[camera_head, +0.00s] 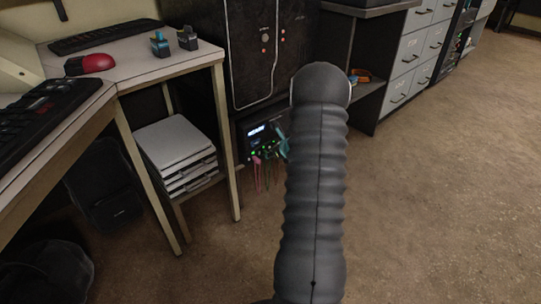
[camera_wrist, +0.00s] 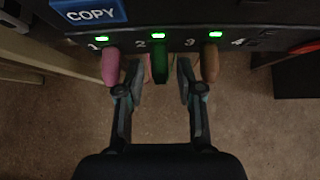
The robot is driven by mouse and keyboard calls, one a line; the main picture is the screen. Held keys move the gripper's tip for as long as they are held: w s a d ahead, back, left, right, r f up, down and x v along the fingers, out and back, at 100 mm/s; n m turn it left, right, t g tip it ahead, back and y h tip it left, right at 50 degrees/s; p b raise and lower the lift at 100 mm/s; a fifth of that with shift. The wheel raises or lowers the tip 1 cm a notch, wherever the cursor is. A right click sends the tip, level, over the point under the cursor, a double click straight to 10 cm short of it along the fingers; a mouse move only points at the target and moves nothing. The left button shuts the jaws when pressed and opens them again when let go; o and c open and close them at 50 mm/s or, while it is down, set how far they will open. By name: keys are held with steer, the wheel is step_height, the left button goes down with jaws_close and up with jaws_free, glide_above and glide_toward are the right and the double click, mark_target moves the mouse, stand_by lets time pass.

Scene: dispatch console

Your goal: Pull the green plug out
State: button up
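The green plug (camera_wrist: 159,62) sits in the socket marked 2 on the dark console panel (camera_wrist: 178,32) in the wrist view, hanging below a lit green light. My gripper (camera_wrist: 160,78) is open, with one finger on each side of the green plug and visible gaps between. The left finger is close to the pink plug (camera_wrist: 108,66) at socket 1, and the right finger is close to the brown plug (camera_wrist: 210,62) at socket 3. In the head view my arm hides most of my gripper, and its teal part shows beside the console's small lit unit (camera_head: 258,132).
A blue screen reading COPY (camera_wrist: 90,13) is above socket 1. In the head view a wooden desk (camera_head: 150,70) and a stack of paper trays (camera_head: 172,142) stand left of the unit. The carpet (camera_head: 430,190) to the right is clear.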

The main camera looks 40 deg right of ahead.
jaws_close()
steer(key=shift+s+d+b, duration=0.15)
steer(key=shift+s+b, duration=0.4)
steer(key=shift+s, duration=0.7)
stand_by(0.5)
steer(key=shift+s+d+b, duration=0.15)
steer(key=shift+s+b, duration=0.5)
steer(key=shift+s, duration=1.4)
